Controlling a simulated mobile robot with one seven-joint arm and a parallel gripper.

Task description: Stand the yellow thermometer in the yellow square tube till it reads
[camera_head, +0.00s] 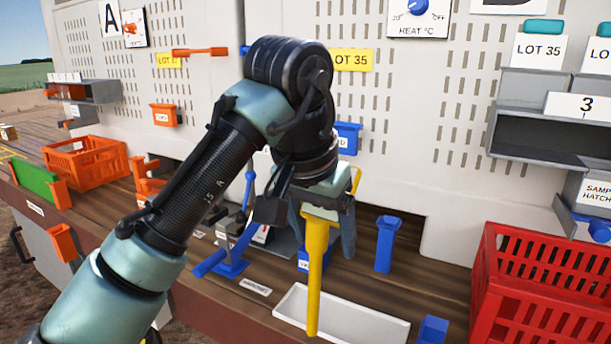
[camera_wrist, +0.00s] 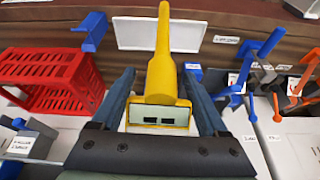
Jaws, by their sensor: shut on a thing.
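My gripper (camera_head: 322,232) is shut on the yellow thermometer (camera_head: 315,272), which hangs with its stem pointing down above the bench. In the wrist view the thermometer (camera_wrist: 161,78) sits between the two fingers (camera_wrist: 158,95). Its small display shows two dark dashes and no number I can read. In the head view the stem's lower end overlaps the white tray; I cannot tell the height between them. I cannot make out the yellow square tube. A small yellow piece (camera_head: 356,179) shows behind my gripper, too hidden to identify.
A white tray (camera_head: 372,325) lies on the bench. A blue square tube (camera_head: 387,245) stands behind it. A red crate (camera_head: 488,300) is at right, an orange crate (camera_head: 98,165) at left. A blue stand (camera_head: 228,266) and the perforated wall (camera_head: 395,110) are close.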

